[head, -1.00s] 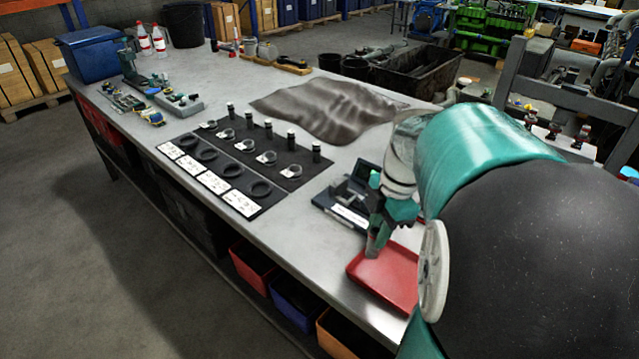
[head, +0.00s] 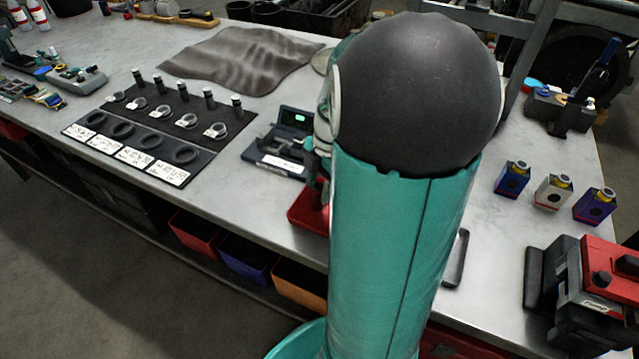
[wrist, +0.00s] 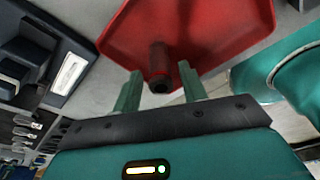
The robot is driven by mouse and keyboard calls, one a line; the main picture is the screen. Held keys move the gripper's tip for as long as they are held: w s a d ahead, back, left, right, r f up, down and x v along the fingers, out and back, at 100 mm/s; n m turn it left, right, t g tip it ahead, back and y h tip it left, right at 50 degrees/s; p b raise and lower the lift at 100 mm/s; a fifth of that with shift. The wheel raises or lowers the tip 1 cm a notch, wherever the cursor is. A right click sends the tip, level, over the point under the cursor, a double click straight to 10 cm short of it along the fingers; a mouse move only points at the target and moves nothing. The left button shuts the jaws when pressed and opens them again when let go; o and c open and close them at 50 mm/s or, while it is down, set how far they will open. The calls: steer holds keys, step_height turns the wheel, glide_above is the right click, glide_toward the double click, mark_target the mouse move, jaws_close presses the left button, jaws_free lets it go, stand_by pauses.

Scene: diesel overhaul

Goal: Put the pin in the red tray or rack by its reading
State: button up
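The red tray (head: 301,213) lies on the bench and is partly hidden behind my arm in the head view. In the wrist view the red tray (wrist: 225,25) fills the top middle. A dark cylindrical pin (wrist: 159,62) shows at the tray, end toward the camera, between the lines of my fingers. My gripper (wrist: 160,88) is open, with a visible gap on each side of the pin. In the head view my gripper is hidden by my arm. A black rack mat (head: 165,112) holds several upright dark pins and rings, with white labels (head: 168,173) in front.
An open dark case (head: 270,165) with a green-lit display (head: 294,118) stands left of the tray. A grey cloth (head: 240,60) lies behind the mat. Small boxes (head: 553,192) and a red-and-black machine (head: 585,295) stand at the right. Bins sit under the bench edge.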

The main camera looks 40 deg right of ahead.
steer(key=shift+r, duration=0.15)
step_height(320, 180, up, 12)
steer(key=d, duration=0.2)
steer(key=s+a+m+t, duration=0.1)
steer(key=a+m, duration=0.4)
steer(key=a, duration=0.3)
steer(key=s+a+r+m+t+h, duration=0.1)
steer(key=s+a+m+t, duration=0.1)
steer(key=a+m, duration=0.3)
steer(key=s+a+r+m+t+h, duration=0.1)
steer(key=a+m, duration=0.5)
steer(key=a, duration=0.6)
steer(key=shift+s+a+r+t, duration=0.1)
steer(key=shift+s+a+t, duration=0.1)
steer(key=shift+s+t, duration=0.4)
steer(key=shift+c, duration=0.4)
steer(key=shift+c, duration=0.7)
steer(key=shift+d, duration=0.15)
